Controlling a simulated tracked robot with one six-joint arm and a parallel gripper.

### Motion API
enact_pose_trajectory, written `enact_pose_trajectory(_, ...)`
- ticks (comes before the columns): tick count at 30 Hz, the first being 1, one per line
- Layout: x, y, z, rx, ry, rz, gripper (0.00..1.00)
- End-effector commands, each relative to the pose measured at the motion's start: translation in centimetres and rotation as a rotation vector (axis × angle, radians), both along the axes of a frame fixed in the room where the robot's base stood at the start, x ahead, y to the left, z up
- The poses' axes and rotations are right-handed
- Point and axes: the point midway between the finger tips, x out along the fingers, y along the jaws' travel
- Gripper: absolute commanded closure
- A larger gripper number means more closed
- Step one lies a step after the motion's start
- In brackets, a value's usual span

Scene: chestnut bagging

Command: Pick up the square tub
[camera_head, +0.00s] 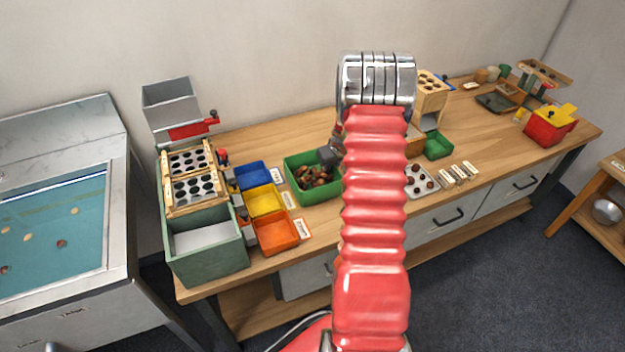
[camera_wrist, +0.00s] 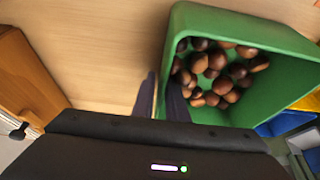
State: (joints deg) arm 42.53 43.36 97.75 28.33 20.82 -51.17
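The square tub is green and holds several brown chestnuts. It stands on the wooden bench (camera_head: 290,136) left of my arm in the head view (camera_head: 297,184), and upper right in the wrist view (camera_wrist: 277,32). My gripper (camera_wrist: 160,97) is at the tub's near wall in the wrist view, one finger outside the wall and one on its inner side. The gap between the fingers is narrow, and I cannot tell whether they press on the wall. In the head view my gripper (camera_head: 332,154) is at the tub's right side, partly hidden by my red arm.
Blue (camera_head: 251,176), yellow (camera_head: 265,201) and orange (camera_head: 277,233) bins stand left of the tub. A smaller green tub (camera_head: 438,146) and a white tray (camera_head: 420,187) are right of my arm. A wooden block (camera_wrist: 25,80) is at the wrist view's left.

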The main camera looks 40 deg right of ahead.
Motion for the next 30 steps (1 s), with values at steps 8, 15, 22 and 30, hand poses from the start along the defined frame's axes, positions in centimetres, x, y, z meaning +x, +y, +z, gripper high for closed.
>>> enact_pose_trajectory(8,0.00,0.00,0.01,0.000,0.000,0.000,1.00)
enact_pose_trajectory(15,-0.01,-0.01,0.01,0.000,0.000,0.000,1.00)
enact_pose_trajectory(22,0.00,-0.01,0.01,0.000,0.000,0.000,1.00)
enact_pose_trajectory(30,0.00,-0.01,0.00,0.000,0.000,0.000,1.00)
